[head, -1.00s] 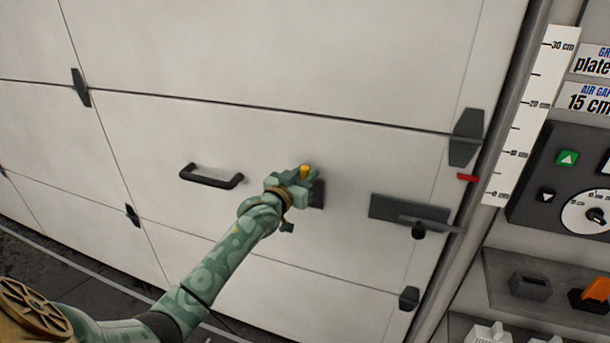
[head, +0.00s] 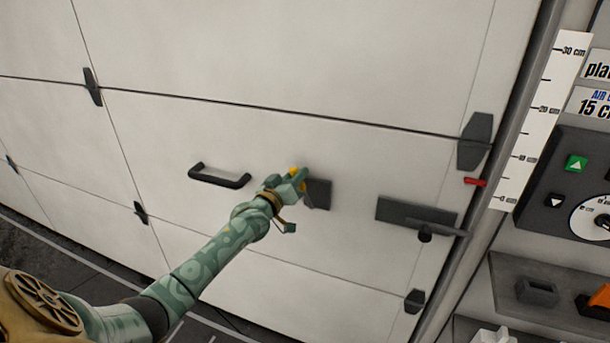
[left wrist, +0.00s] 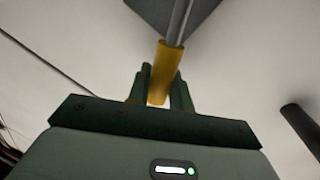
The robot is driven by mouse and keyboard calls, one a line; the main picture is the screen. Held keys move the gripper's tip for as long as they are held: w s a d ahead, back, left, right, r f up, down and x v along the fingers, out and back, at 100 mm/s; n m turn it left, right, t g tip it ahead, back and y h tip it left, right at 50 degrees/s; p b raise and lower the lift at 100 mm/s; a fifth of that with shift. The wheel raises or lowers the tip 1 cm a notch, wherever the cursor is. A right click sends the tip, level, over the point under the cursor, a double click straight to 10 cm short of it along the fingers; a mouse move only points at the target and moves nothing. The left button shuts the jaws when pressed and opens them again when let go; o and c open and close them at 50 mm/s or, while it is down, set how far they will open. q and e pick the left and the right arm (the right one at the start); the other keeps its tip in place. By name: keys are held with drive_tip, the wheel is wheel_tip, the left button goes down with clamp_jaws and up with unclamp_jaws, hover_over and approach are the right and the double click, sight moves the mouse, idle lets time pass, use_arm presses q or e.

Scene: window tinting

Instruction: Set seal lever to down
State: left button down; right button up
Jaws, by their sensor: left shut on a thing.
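The seal lever has a yellow grip (left wrist: 165,72) on a grey rod, fixed to a dark plate (head: 319,194) on the white garage door. In the left wrist view the rod runs up from the grip to the dark plate at the top. My left gripper (head: 293,184) is shut on the yellow grip; its two fingers (left wrist: 160,88) stand either side of it. In the head view the gripper is just left of the plate and hides most of the lever, so its exact angle is hard to tell. My right gripper is not in view.
A black pull handle (head: 219,177) is on the door left of the gripper. A grey plate with a latch handle (head: 425,236) is to the right. A red marker (head: 475,182) points at a white ruler (head: 541,118). A control panel and shelves stand further right.

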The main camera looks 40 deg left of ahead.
use_arm(q)
drive_tip(key=s+a+f+n+y+b, duration=0.1)
drive_tip(key=a+f+n+b, duration=0.3)
drive_tip(key=n, duration=0.6)
drive_tip(key=shift+s+a+f+t+y, duration=0.25)
drive_tip(key=shift+a+f+y, duration=0.5)
drive_tip(key=shift+f, duration=0.4)
drive_tip(key=shift+n, duration=0.3)
drive_tip(key=c, duration=1.3)
unclamp_jaws()
drive_tip(key=shift+a+f, duration=0.1)
drive_tip(key=p+v, duration=0.1)
drive_tip(key=v, duration=0.7)
drive_tip(key=p+v, duration=0.2)
drive_tip(key=v, duration=0.6)
drive_tip(key=shift+f, duration=0.25)
